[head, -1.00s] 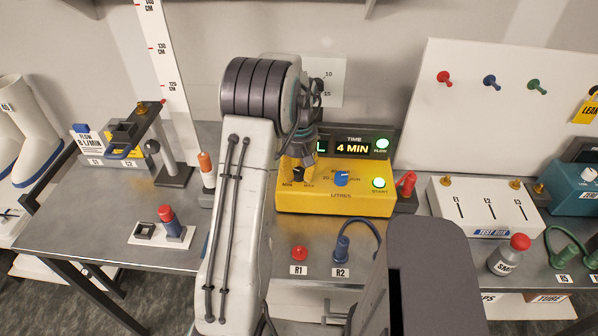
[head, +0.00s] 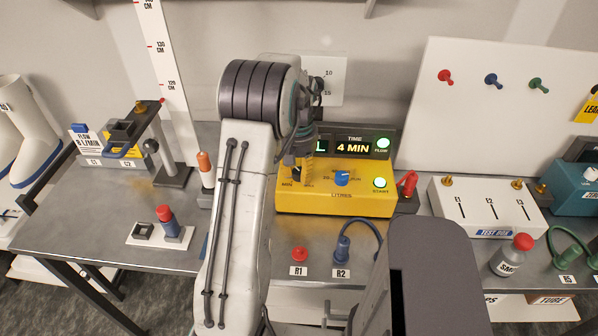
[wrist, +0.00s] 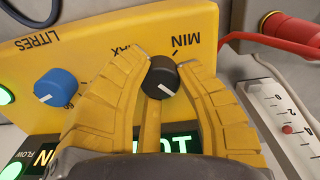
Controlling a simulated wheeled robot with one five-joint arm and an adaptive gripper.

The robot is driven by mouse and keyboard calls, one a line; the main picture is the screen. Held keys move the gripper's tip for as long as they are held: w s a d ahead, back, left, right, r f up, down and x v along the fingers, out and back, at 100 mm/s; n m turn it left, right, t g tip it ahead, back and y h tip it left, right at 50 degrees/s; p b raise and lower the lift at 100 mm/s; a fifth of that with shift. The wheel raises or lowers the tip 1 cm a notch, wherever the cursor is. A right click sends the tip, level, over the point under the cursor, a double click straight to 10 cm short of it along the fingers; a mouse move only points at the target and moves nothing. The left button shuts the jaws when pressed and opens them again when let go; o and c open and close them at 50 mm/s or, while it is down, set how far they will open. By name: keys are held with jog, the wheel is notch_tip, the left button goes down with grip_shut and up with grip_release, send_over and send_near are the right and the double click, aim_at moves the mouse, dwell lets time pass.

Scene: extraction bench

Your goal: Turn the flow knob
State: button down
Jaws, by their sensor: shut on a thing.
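The yellow pump box (head: 335,202) stands on the bench, with MIN, MAX and LITRES lettering on its front. In the wrist view a black knob (wrist: 161,77) with a white pointer mark sits between the MIN and MAX labels, which appear upside down there. My gripper (wrist: 166,72) has its two yellow ribbed fingers shut on this knob, one on each side. In the head view my gripper (head: 299,168) is at the left of the box front, and my arm and fingers mostly hide the knob. The display (head: 353,148) reads 4 MIN; its left part is covered.
A blue LITRES knob (head: 342,178) and lit green START (head: 380,183) and FLOW (head: 382,144) buttons are to the right of my gripper. A red-handled thing (head: 407,184) stands right of the box.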

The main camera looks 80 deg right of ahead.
aim_at(299, 171)
jog(key=shift+f, duration=0.1)
jog(key=c, duration=0.8)
grip_release()
notch_tip(299, 171, up, 12)
jog(key=shift+r, duration=0.1)
dwell(0.8)
